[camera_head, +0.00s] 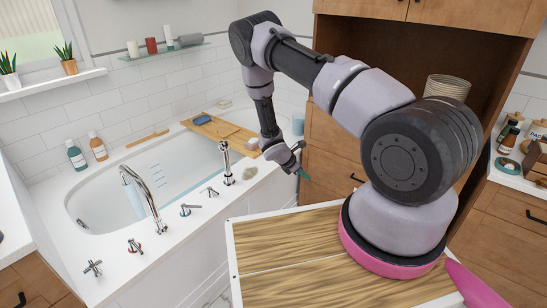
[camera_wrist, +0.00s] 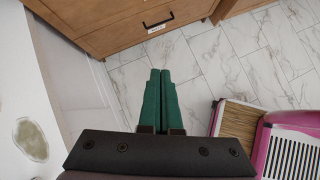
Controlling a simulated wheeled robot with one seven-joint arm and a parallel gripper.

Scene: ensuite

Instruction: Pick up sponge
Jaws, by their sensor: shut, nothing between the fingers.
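My gripper (camera_head: 302,173) is at the end of the arm, past the right side of the bathtub. Its green fingers are together and empty in the wrist view (camera_wrist: 160,73), pointing over the floor. A small blue block (camera_head: 202,120), perhaps a sponge, lies on the wooden bath tray (camera_head: 222,131), well behind and left of my gripper. A pale greenish oval piece (camera_head: 250,169) lies on the tub's near rim and shows at the left in the wrist view (camera_wrist: 30,139). I cannot tell for certain which of these is the sponge.
The white bathtub (camera_head: 85,205) has a tall curved faucet (camera_head: 146,195) and several fittings on its near rim. Two bottles, teal (camera_head: 76,156) and orange (camera_head: 98,148), stand at its back left. A wooden cabinet (camera_head: 333,140) borders the right. Marble floor (camera_wrist: 240,65) is clear below.

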